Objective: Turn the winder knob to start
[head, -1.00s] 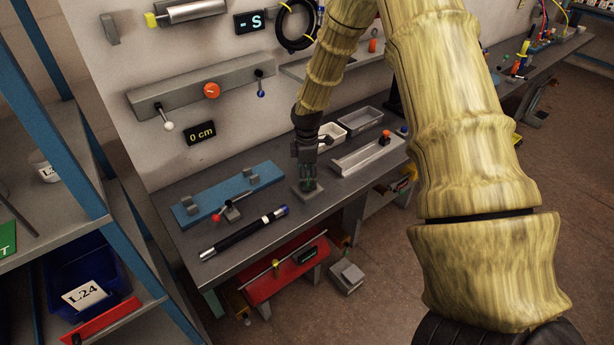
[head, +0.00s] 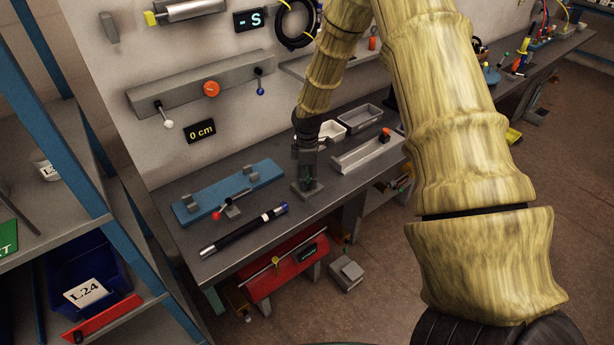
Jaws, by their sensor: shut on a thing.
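My gripper (head: 308,182) points straight down at the front part of the workbench (head: 262,226). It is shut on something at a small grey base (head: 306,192). That part looks like a knob, but the fingers hide nearly all of it, and no label shows. An orange round knob (head: 211,89) sits on a grey wall panel (head: 184,94), well apart from my gripper. A black display (head: 199,131) below the panel reads "0 cm". Another display (head: 253,20) higher up reads "- S".
A blue shelf rack (head: 130,240) stands at left.

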